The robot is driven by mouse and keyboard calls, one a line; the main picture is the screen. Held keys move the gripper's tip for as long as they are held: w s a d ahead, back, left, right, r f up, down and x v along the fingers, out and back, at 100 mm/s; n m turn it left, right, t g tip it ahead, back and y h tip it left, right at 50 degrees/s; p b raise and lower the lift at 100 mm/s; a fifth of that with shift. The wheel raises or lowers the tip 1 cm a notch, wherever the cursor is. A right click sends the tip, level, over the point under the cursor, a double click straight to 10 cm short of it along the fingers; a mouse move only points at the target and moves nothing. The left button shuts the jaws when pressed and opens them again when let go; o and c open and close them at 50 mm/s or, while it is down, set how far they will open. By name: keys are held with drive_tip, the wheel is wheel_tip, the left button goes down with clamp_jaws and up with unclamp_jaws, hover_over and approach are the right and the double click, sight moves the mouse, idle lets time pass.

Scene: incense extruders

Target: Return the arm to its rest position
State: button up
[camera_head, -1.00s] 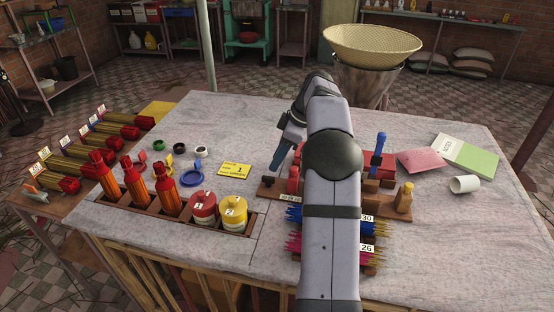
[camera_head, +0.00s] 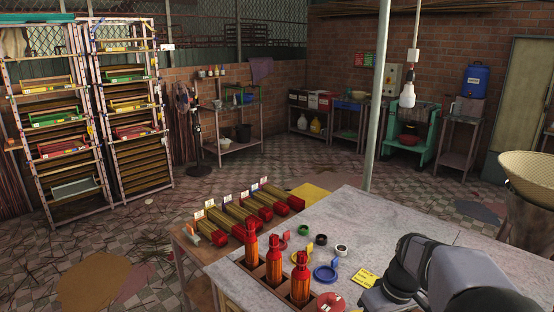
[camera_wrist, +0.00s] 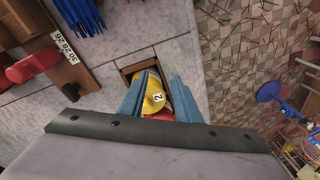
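My gripper (camera_wrist: 161,82) shows in the wrist view with its two blue fingers spread apart. Nothing is clearly held between them. A yellow-lidded jar marked 2 (camera_wrist: 153,103) shows between and beyond the fingers, in the wooden tray (camera_wrist: 127,72). Part of a red jar (camera_wrist: 160,116) shows beside it, mostly hidden by the gripper. In the head view my arm (camera_head: 440,272) reaches in at the lower right over the table, and my fingers are mostly cut off or hidden.
Orange-red bottles (camera_head: 273,262) stand in the table tray. Coloured rings (camera_head: 325,273) and a yellow card (camera_head: 366,278) lie nearby. Red-ended extruders (camera_head: 250,205) rest on the left bench. Drying racks (camera_head: 130,110) stand behind. Blue sticks (camera_wrist: 75,12) lie at the wrist view's top.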

drive_tip(key=s+a+f+m, duration=0.1)
drive_tip(key=s+a+f, duration=0.2)
drive_tip(key=s, duration=0.5)
drive_tip(key=s+a+f+m+h, duration=0.1)
drive_tip(key=s+a+f+m, duration=0.1)
drive_tip(key=s, duration=0.6)
drive_tip(key=shift+s+a+f+m+g+h+b, duration=0.2)
drive_tip(key=shift+a+f+m+g+h+b, duration=0.15)
drive_tip(key=shift+a+f, duration=0.5)
